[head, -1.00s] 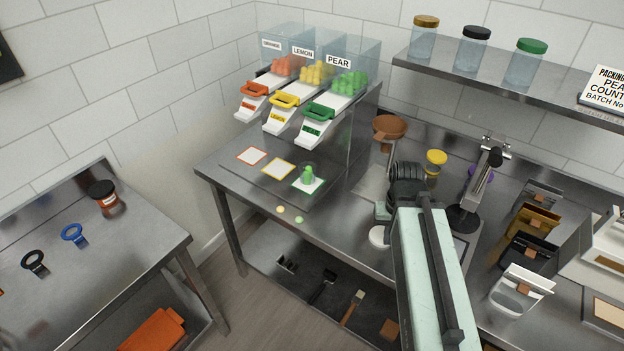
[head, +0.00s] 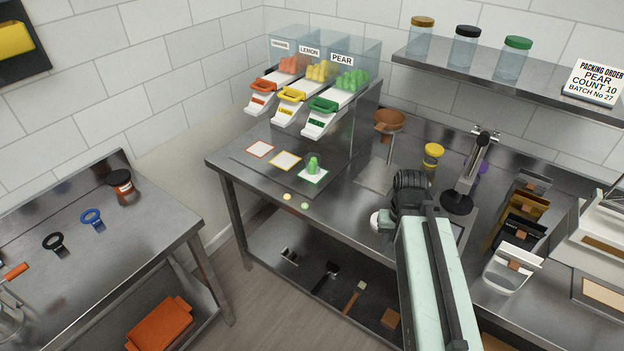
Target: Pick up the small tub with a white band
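I cannot tell for sure which thing is the small tub with a white band. A small dark-lidded jar (head: 121,187) with reddish-brown contents and a pale label stands upright on the left table. A whitish container (head: 511,268) with a pale upper edge is at the front of a row on the right bench. My gripper (head: 408,192) is at the dark end of my arm, over the middle of the right bench. Its fingers are hidden, so I cannot see whether it is open. A white round thing (head: 376,222) shows just left of it; its nature is unclear.
A yellow-lidded jar (head: 433,155) and an upright stand (head: 470,175) are beyond my arm. Orange, lemon and pear dispensers (head: 310,90) stand at the back corner. Lidded jars (head: 465,46) line the shelf. Blue (head: 92,218) and black rings lie on the left table. Floor shows between the tables.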

